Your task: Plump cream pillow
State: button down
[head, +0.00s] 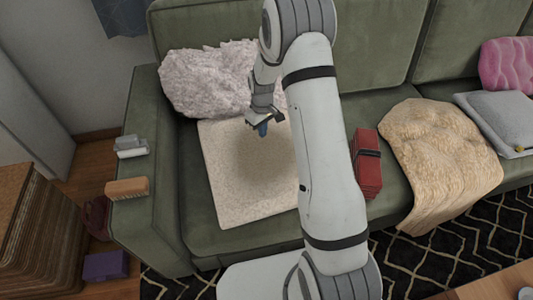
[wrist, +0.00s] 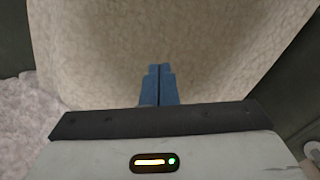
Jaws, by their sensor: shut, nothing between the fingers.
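The cream pillow (head: 240,187) lies flat on the left seat of the green sofa, square and light, and my arm covers part of its right side. In the wrist view the cream pillow (wrist: 200,45) fills most of the upper picture. My gripper (head: 263,129) is over the pillow's upper part, pointing down, with its blue fingers shut together and empty. The fingers (wrist: 160,82) also show closed in the wrist view. I cannot tell whether the fingertips touch the fabric.
A fluffy whitish-pink pillow (head: 205,82) leans behind the cream one. Red folded items (head: 367,170) and a tan throw (head: 440,155) lie to the right. A brush (head: 127,188) and a grey-white object (head: 131,147) sit on the left armrest (head: 145,225).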

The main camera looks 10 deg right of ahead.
jog(key=shift+f, duration=0.15)
jog(key=shift+f+b, duration=0.65)
jog(key=shift+f, duration=0.15)
jog(key=shift+s, duration=0.1)
dwell(0.9)
jog(key=shift+r+p, duration=0.35)
jog(key=shift+r, duration=0.45)
jog(key=shift+f, duration=0.15)
jog(key=shift+f+b, duration=0.5)
jog(key=shift+f, duration=0.05)
jog(key=shift+f, duration=0.15)
dwell(0.6)
jog(key=shift+r, duration=0.7)
